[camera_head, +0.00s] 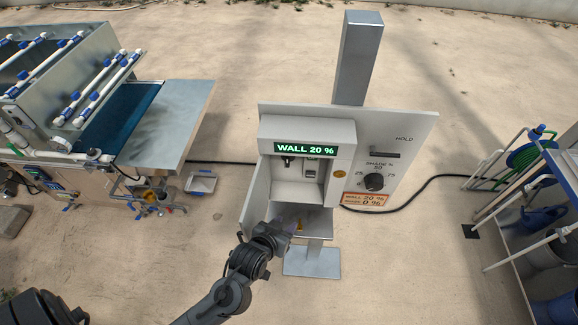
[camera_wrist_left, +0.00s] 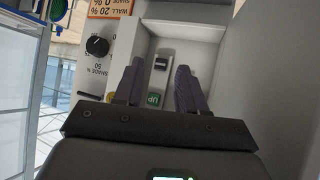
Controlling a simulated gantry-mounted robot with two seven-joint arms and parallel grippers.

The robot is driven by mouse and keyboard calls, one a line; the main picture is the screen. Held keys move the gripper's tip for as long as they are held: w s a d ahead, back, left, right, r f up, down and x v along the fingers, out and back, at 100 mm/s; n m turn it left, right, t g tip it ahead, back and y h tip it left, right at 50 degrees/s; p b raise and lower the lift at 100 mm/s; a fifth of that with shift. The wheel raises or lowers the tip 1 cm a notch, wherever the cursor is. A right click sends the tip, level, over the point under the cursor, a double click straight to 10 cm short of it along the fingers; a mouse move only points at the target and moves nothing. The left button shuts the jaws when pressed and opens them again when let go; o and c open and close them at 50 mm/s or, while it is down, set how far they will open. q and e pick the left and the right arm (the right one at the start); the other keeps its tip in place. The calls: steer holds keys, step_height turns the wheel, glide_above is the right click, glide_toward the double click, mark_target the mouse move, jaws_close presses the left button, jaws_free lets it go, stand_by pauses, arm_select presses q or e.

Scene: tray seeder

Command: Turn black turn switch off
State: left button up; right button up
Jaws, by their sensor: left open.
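The grey control box (camera_head: 307,132) stands on a post, with a lit "WALL 20 %" display above an open recess. A large black round dial (camera_head: 374,182), marked "SHADE %", is on the panel to the right; it also shows in the left wrist view (camera_wrist_left: 97,46). A small black switch (camera_wrist_left: 161,63) on a pale plate sits inside the recess, near a green "UP" button (camera_wrist_left: 153,99). I cannot tell for sure which is the named turn switch. My left gripper (camera_head: 288,226) is open and empty before the recess, its fingers either side of the small switch's line. My right gripper is out of view.
The recess has side walls and a lower shelf. An orange label (camera_head: 366,199) reads "WALL 20 %" and a second line with "0 %". A metal bench machine (camera_head: 180,120) stands left, and a rack with hoses and cans (camera_head: 540,215) right.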

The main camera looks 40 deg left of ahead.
arm_select(q)
steer(key=w+a+n+t+y+b, duration=0.1)
steer(key=w+a+n+t+y, duration=0.1)
steer(key=w, duration=0.2)
steer(key=n+t+y, duration=0.2)
steer(key=y, duration=0.4)
glide_toward(287, 162)
steer(key=x, duration=0.7)
steer(key=shift+r, duration=0.15)
steer(key=shift+p+x, duration=0.35)
steer(key=shift+x, duration=0.6)
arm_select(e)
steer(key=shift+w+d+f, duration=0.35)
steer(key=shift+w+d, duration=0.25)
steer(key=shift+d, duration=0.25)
arm_select(q)
steer(key=shift+c, duration=0.3)
steer(key=shift+d, duration=0.1)
jaws_close()
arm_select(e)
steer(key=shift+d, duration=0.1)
